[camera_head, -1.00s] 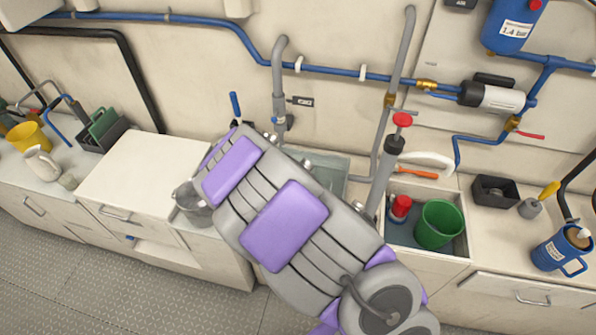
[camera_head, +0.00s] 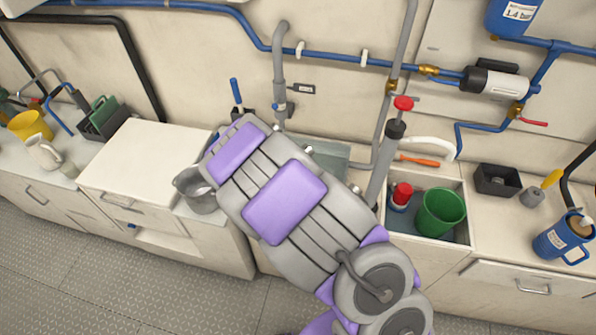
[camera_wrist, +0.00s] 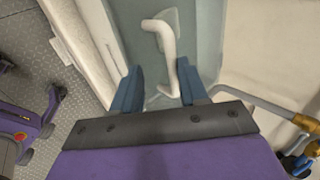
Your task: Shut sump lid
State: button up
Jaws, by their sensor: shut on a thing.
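The sump lid appears as a grey-green panel (camera_head: 330,158) set in the counter, partly hidden behind my arm in the head view. In the wrist view the panel (camera_wrist: 137,45) fills the upper middle and carries a white bar handle (camera_wrist: 168,45). My gripper (camera_wrist: 162,88) has its two blue fingers on either side of the handle's near part and is shut on it. My arm hides the gripper in the head view. How far the lid stands open cannot be told.
A metal pot (camera_head: 198,193) stands left of my arm. A red-handled pump (camera_head: 390,150) rises to the right, beside an open bin holding a green bucket (camera_head: 440,212) and a red-capped container (camera_head: 400,197). Blue and grey pipes (camera_head: 340,55) run along the wall. The floor (camera_head: 60,270) is clear at front left.

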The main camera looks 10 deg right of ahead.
jog(key=shift+o, duration=1.4)
jog(key=shift+s+a+f, duration=0.1)
jog(key=shift+s+f, duration=0.05)
jog(key=shift+f, duration=0.1)
jog(key=shift+o, duration=0.2)
jog(key=shift+r, duration=0.35)
jog(key=p+v, duration=0.3)
jog(key=v, duration=1.4)
jog(key=shift+f, duration=0.15)
jog(key=s+d+r+n+g+y, duration=0.1)
jog(key=s+d+r+n+g, duration=0.2)
jog(key=s+n, duration=0.4)
jog(key=s+d+r+n+g+y, duration=0.1)
jog(key=s+d+r+n+g, duration=0.2)
jog(key=s+r+n, duration=0.2)
jog(key=s+d+r+n+g+y, duration=0.1)
jog(key=s+d+r+n+g, duration=0.2)
jog(key=s+n, duration=0.7)
jog(key=s+r, duration=0.1)
jog(key=s, duration=0.6)
jog(key=shift+s+n, duration=0.25)
jog(key=shift+n, duration=0.05)
